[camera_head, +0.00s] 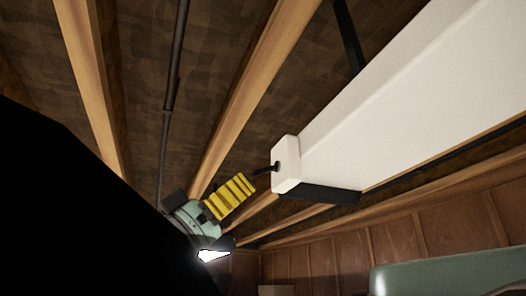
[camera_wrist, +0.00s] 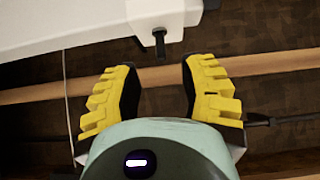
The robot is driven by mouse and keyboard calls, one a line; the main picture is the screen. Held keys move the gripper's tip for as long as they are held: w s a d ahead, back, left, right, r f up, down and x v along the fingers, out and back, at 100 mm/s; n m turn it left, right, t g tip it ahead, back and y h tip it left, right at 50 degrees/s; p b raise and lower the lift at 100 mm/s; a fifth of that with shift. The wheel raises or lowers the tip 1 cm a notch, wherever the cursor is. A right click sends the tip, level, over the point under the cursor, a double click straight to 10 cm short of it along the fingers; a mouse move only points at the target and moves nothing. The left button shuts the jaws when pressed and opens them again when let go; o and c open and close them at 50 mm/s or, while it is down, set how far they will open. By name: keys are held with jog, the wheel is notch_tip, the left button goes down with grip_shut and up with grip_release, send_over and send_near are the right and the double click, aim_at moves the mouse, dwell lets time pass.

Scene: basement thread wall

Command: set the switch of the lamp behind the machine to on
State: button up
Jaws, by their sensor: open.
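The long white lamp housing (camera_head: 400,105) hangs under the ceiling beams at the upper right in the head view. Its end also shows across the top of the wrist view (camera_wrist: 85,22). A small dark switch lever (camera_head: 272,168) sticks out of its near end face. In the wrist view the lever (camera_wrist: 159,43) lies just beyond the gap between my fingertips, roughly centred. My gripper (camera_head: 248,183) has yellow ribbed fingers, spread open and empty in the wrist view (camera_wrist: 158,68). Whether a fingertip touches the lever, I cannot tell.
Wooden ceiling beams (camera_head: 254,85) run close above my gripper. A thin dark pipe (camera_head: 169,105) runs along the ceiling on the left. A pale green rounded surface (camera_head: 450,276) is at the lower right, before a wood-panelled wall (camera_head: 395,240). My dark arm hides the lower left.

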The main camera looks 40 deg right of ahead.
jog(key=p+x, duration=0.4)
jog(key=x, duration=0.2)
jog(key=shift+r, duration=0.15)
jog(key=shift+d+r+p, duration=0.2)
jog(key=shift+d+p, duration=0.1)
jog(key=shift+p, duration=0.2)
jog(key=shift+o, duration=0.4)
grip_shut()
